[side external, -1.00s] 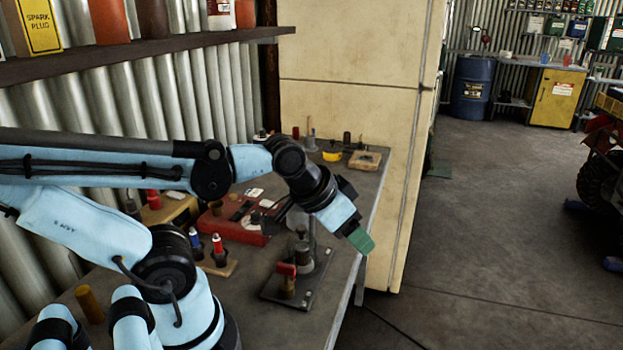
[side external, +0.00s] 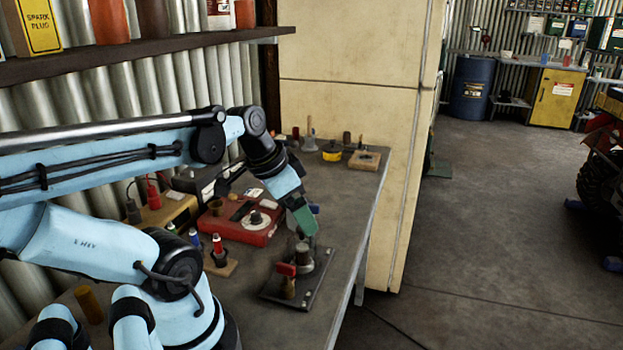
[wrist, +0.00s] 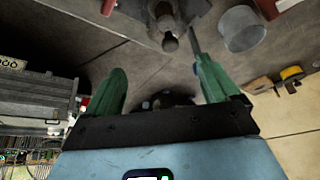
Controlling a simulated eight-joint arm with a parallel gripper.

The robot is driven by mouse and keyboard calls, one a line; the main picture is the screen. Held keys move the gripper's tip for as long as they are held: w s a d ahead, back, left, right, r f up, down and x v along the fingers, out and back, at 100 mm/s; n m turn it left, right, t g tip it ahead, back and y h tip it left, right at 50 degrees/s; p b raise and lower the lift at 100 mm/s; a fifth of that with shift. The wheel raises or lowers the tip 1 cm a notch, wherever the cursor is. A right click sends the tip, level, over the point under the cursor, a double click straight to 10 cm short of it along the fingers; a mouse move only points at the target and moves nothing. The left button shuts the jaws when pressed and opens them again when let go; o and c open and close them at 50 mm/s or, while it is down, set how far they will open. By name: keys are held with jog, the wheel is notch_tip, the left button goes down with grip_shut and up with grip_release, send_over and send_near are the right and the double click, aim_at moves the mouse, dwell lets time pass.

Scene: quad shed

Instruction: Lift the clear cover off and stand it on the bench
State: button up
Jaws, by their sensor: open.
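A pale, see-through cup-shaped cover (wrist: 240,28) stands on the bench in the wrist view, beside the metal fixture (wrist: 167,20) and apart from it. In the side view only a pale sliver, likely this cover (side external: 314,209), shows behind my fingers. The fixture's dark base plate (side external: 318,283) carries a round metal post (side external: 303,256) and a red-topped brass part (side external: 287,274); no cover shows over them. My gripper (side external: 305,224) is above the post, tilted down. In the wrist view my gripper (wrist: 162,72) has its green fingers wide apart with nothing between them.
A red case (side external: 240,225) lies behind the fixture. A small wooden stand (side external: 220,262) with red and blue parts is left of it. A yellow tape roll (side external: 332,153) and wooden block (side external: 365,160) sit at the far end. The bench's right side is clear.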

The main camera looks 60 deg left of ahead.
aim_at(302, 234)
jog(key=shift+w+a+f, duration=0.1)
jog(key=shift+a+f, duration=0.25)
jog(key=shift+f, duration=0.65)
jog(key=shift+a+f, duration=0.3)
jog(key=shift+f, duration=0.65)
jog(key=shift+w+a+f, duration=0.1)
jog(key=shift+a+f, duration=0.25)
jog(key=shift+f, duration=0.65)
jog(key=shift+d+x, duration=0.2)
jog(key=shift+x, duration=2.35)
jog(key=shift+w, duration=0.1)
jog(key=shift+r, duration=0.1)
jog(key=c, duration=0.9)
jog(key=shift+r, duration=0.15)
